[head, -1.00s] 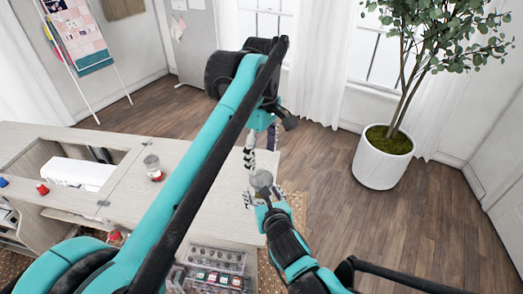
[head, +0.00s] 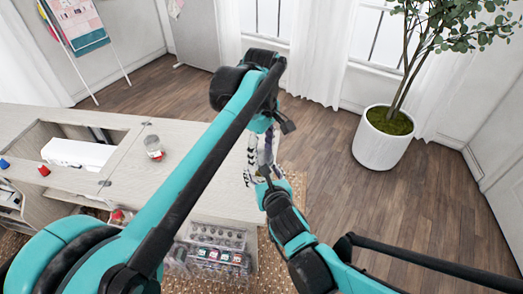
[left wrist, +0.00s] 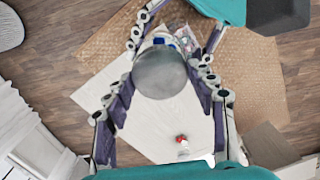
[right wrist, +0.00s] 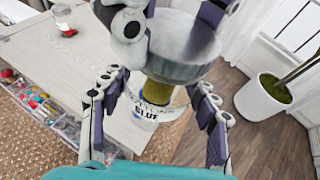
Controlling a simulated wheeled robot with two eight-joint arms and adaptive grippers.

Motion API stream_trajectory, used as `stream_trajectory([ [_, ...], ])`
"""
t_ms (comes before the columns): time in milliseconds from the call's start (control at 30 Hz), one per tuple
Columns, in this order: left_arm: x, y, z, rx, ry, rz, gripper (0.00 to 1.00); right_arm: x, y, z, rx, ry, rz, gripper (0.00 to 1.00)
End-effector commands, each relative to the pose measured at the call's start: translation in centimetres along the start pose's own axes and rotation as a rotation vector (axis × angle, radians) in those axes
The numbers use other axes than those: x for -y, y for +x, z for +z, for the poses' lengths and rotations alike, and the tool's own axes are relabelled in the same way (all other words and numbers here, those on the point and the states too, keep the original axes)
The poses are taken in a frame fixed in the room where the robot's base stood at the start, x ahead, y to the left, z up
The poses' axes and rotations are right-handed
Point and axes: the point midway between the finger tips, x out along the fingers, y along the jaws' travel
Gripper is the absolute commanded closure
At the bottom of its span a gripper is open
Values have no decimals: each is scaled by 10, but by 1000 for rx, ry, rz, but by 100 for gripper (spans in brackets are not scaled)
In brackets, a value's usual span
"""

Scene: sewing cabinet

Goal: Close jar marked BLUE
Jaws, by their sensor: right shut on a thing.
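The jar marked BLUE (right wrist: 150,108) shows its label low in the right wrist view, with something yellowish inside. My right gripper (right wrist: 160,98) is shut on this jar. A round grey metal lid (left wrist: 160,73) is at the jar's top; it also shows in the right wrist view (right wrist: 182,48). I cannot tell whether it is fully seated. My left gripper (left wrist: 163,65) is above, its fingers on both sides of the lid; whether they press on it is unclear. In the head view both grippers meet beyond the table's right end, and the arms mostly hide the jar.
A glass jar with red contents (head: 154,148) stands on the pale cabinet top (head: 185,150). Red and blue spools (head: 43,170) lie at the left. Clear organiser boxes (head: 218,238) are below the front edge. A potted tree (head: 380,145) stands at right, with open floor between.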

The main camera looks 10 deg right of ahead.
Motion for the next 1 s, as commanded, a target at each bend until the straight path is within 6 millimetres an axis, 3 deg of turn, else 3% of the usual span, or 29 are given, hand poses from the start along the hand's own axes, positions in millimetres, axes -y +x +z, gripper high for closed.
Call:
stream_trajectory([
  [233,0,0,0,0,6,1,79,0,0,1,2,-1,1,100],
  [367,0,0,0,0,124,1,80,0,0,1,2,-1,1,100],
  [1000,-1,2,0,0,1658,1,80,0,0,1,3,-1,2,100],
])
